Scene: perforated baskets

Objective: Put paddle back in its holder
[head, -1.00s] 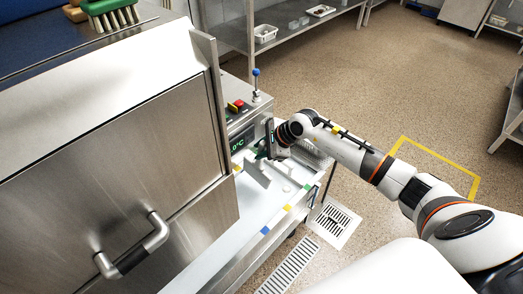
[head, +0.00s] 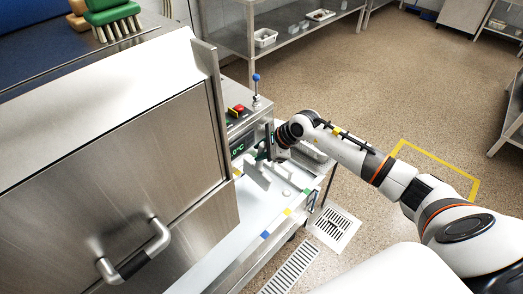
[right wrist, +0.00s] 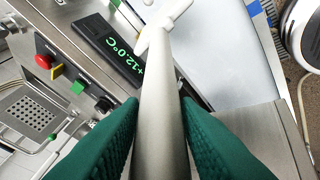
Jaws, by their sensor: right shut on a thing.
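My right gripper (head: 268,147) is above the white work surface beside the steel machine, close to the control panel. In the right wrist view its two green ribbed fingers (right wrist: 159,104) are shut on the pale grey, tapered handle of the paddle (right wrist: 158,125). The handle runs away from the fingers to a white cross-shaped part at the top of that view. In the head view the paddle's white part (head: 257,172) shows below the gripper, partly hidden by it. I cannot make out the holder for certain. My left gripper is not in view.
The control panel (right wrist: 112,48) has a lit temperature display, a red button (right wrist: 43,61) and green buttons near the fingers. A perforated basket (right wrist: 28,112) lies beyond it. The steel machine with its handle (head: 135,252) fills the left. Floor is open to the right.

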